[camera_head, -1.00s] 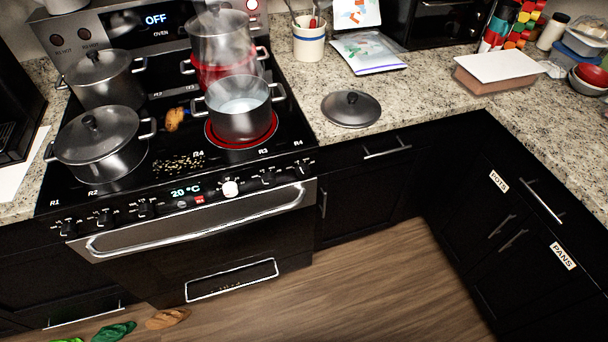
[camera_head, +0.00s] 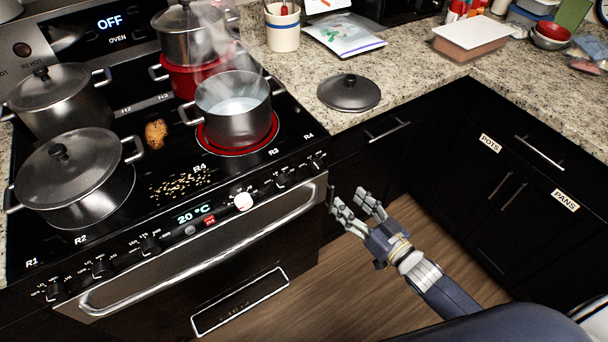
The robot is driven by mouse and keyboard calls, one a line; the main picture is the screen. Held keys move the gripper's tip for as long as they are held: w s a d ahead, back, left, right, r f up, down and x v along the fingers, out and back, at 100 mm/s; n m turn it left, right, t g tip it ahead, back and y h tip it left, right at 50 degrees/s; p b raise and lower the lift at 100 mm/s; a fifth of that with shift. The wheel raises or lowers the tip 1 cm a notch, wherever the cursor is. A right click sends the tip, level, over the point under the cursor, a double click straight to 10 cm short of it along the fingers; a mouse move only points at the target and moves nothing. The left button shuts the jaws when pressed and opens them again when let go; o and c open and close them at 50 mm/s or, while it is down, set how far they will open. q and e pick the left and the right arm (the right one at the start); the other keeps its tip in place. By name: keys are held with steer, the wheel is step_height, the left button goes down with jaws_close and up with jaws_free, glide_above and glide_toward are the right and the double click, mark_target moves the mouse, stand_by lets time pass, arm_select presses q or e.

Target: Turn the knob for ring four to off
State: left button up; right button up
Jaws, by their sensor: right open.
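A row of dark knobs runs along the stove's front panel. The rightmost knob (camera_head: 318,160) sits below an R4 label (camera_head: 308,135), and another knob (camera_head: 282,180) is to its left. Their pointer settings are too small to read. A second R4 label (camera_head: 200,168) is on the cooktop. The front right ring (camera_head: 208,144) glows red under an open pot of steaming liquid (camera_head: 233,108). My right gripper (camera_head: 348,200) is open and empty, in front of the cabinets, right of and below the rightmost knob in the picture. My left gripper is not in view.
Lidded pots (camera_head: 75,175) stand on the left rings. A potato (camera_head: 155,134) and scattered seeds (camera_head: 180,186) lie between. The oven handle (camera_head: 190,262) juts out. A lid (camera_head: 349,93) rests on the counter.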

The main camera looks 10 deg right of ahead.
mark_target(319, 170)
steer(key=shift+y, duration=0.4)
steer(key=w+a, duration=0.1)
steer(key=w, duration=0.1)
steer(key=w+a+r, duration=0.1)
steer(key=w+a, duration=0.1)
steer(key=w, duration=0.1)
steer(key=w+a+r+p, duration=0.1)
steer(key=w, duration=0.2)
steer(key=shift+w+a+r, duration=0.15)
steer(key=shift+w+a, duration=0.1)
steer(key=shift+x, duration=0.85)
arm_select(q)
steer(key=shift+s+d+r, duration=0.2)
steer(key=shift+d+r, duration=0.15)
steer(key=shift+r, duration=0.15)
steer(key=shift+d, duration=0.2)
arm_select(e)
steer(key=c, duration=1.1)
